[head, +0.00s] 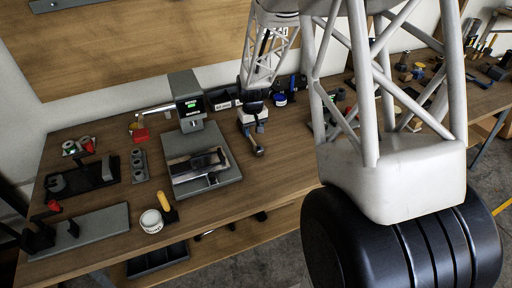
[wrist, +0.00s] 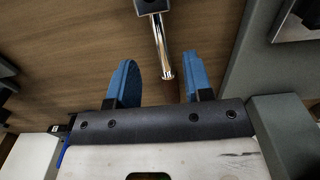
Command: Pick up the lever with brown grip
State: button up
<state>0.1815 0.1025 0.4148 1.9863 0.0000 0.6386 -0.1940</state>
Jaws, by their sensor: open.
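My gripper (head: 254,122) is over the wooden table, right of the grey press stand in the head view. Its two blue fingers are apart in the wrist view (wrist: 160,72). A shiny metal rod (wrist: 161,48) with a dark block at its far end reaches back between the fingertips, nearer the left-right middle, with no clear contact. In the head view a small dark-ended rod (head: 258,150) shows just in front of the gripper.
The grey press stand (head: 230,176) with a lit display is close on the left. A yellow-handled tool (head: 164,201), a white tub (head: 151,221) and dark fixtures (head: 82,181) lie further left. Small jars and tools stand behind. Table in front of the gripper is clear.

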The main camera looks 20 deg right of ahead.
aim_at(252, 140)
jog(key=shift+f, duration=0.15)
jog(key=shift+w+f, duration=0.1)
jog(key=shift+f, duration=2.4)
grip_shut()
